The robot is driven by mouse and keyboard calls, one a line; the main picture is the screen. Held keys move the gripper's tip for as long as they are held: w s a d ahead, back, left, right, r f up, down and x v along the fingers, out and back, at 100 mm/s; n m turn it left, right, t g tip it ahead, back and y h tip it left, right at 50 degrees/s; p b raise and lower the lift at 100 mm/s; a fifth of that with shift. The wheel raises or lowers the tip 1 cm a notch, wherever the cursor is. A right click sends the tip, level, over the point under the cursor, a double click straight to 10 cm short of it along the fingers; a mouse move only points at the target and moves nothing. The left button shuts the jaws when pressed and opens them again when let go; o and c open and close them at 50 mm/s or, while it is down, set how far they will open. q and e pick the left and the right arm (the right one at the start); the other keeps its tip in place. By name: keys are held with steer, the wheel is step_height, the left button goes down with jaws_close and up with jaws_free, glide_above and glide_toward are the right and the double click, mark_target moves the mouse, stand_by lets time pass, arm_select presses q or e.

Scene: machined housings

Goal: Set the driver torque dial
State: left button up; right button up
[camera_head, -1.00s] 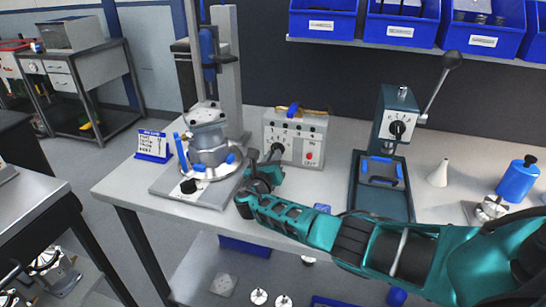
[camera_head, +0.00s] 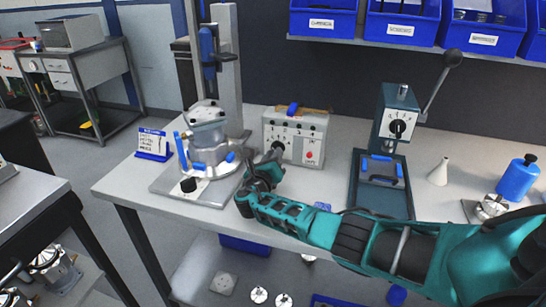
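A light grey control box (camera_head: 294,134) stands on the bench behind my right gripper. It has number marks, a red button (camera_head: 309,155) at lower right and a dark dial (camera_head: 277,148) on its front at left. My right gripper (camera_head: 272,158) is right in front of the dial and partly covers it. The fingers are small and dark here, so I cannot tell whether they are apart, closed or touching the dial. The dial's pointer setting cannot be read. My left gripper is not in view.
Left of the box is a fixture with a metal housing (camera_head: 209,150) and a black knob (camera_head: 188,185) on its base plate. A press (camera_head: 397,112) with another dial and a lever stands to the right. A blue-lettered sign (camera_head: 153,144) stands at the bench's left end.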

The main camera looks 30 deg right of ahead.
steer(key=shift+o, duration=1.4)
steer(key=v, duration=1.3)
